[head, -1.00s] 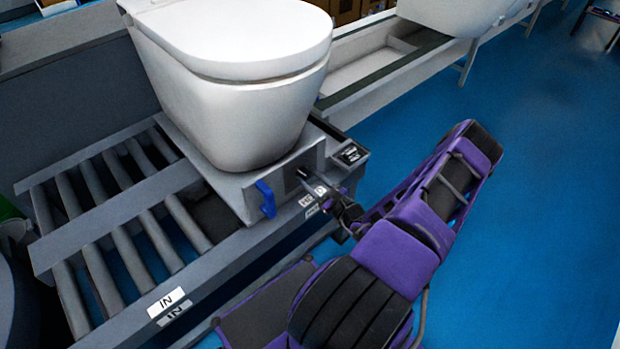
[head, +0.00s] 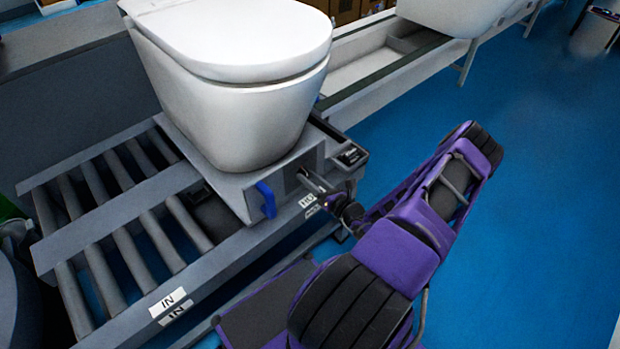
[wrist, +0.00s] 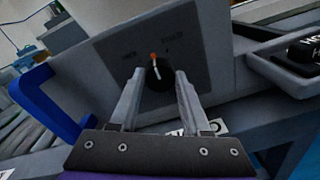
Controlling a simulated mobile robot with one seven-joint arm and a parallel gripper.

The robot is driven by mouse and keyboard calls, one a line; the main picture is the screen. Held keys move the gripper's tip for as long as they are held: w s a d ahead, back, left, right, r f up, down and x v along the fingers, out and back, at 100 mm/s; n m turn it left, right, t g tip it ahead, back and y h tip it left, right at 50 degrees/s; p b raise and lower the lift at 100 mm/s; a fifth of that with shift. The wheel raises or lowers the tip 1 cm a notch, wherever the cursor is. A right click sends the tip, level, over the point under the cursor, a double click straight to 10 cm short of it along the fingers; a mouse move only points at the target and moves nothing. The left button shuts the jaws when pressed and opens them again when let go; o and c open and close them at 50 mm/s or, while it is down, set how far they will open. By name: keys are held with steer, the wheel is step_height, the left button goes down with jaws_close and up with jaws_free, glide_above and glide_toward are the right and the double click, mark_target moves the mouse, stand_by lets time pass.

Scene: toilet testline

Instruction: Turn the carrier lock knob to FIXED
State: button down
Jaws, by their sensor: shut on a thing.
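The carrier lock knob (wrist: 157,78) is a dark round knob with a white and orange pointer, on the grey plate of the carrier (wrist: 200,50). Faint lettering stands at the upper left and upper right of the knob; the right one seems to read FIXED. The pointer points up, leaning slightly left, between the two. My gripper (wrist: 160,74) is shut on the knob, one finger on each side. In the head view my gripper (head: 314,183) reaches the carrier's front face, and the knob is hidden there. A white toilet (head: 235,110) sits on the carrier.
A blue handle (head: 266,199) sticks out left of the knob, also in the wrist view (wrist: 45,100). A small black box (head: 351,155) is right of it. The roller conveyor (head: 120,220) with an IN label runs left. Blue floor (head: 530,200) is open at right.

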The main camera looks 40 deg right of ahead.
steer(key=m, duration=0.4)
steer(key=shift+d, duration=0.1)
steer(key=shift+m, duration=1.7)
steer(key=shift+c, duration=1.8)
jaws_free()
steer(key=s+d+p, duration=0.1)
steer(key=s, duration=1.6)
steer(key=shift+s+d+r, duration=0.15)
steer(key=shift+r, duration=0.25)
